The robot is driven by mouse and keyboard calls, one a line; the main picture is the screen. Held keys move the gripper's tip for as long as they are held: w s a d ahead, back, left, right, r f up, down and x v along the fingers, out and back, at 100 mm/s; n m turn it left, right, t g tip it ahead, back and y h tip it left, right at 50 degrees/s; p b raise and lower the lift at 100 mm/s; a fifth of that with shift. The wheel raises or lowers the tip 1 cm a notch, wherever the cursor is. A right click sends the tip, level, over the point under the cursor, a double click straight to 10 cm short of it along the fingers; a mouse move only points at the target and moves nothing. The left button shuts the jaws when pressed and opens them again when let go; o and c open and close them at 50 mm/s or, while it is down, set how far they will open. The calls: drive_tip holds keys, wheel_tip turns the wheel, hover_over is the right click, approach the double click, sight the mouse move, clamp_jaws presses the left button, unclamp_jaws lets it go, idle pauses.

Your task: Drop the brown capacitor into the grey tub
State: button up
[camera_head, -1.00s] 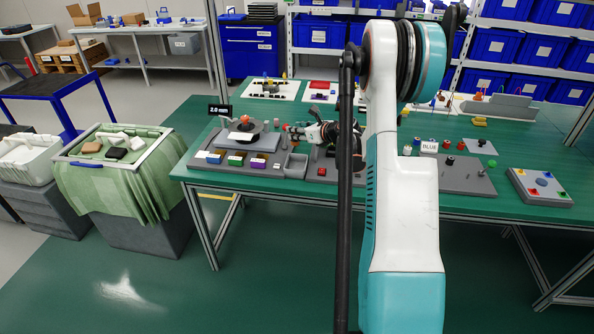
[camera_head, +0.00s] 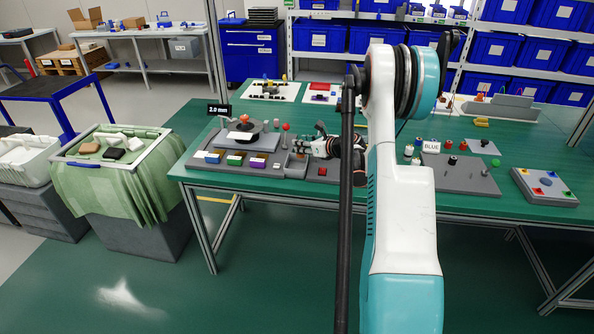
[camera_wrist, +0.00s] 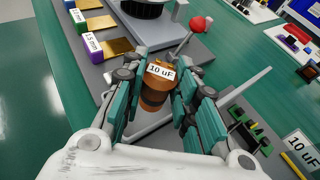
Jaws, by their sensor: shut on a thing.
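The brown capacitor (camera_wrist: 155,92), a copper-coloured cylinder with a white "10 uF" label, is between the fingers of my gripper (camera_wrist: 157,75) in the wrist view. My gripper is shut on it. In the head view my gripper (camera_head: 300,147) is low over the workbench, and the capacitor cannot be made out there. The small grey tub (camera_head: 294,167) is just below and in front of the fingers, partly hidden by them. In the wrist view grey walls show below the capacitor, mostly covered by the fingers.
A red-knobbed lever (camera_wrist: 197,24) stands just beyond the fingers; it also shows in the head view (camera_head: 286,127). Left of the tub is a grey station with coloured blocks (camera_head: 235,159). A green board with black parts (camera_wrist: 245,130) lies right of the fingers.

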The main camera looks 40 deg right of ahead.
drive_tip(key=o, duration=1.1)
drive_tip(key=v, duration=1.2)
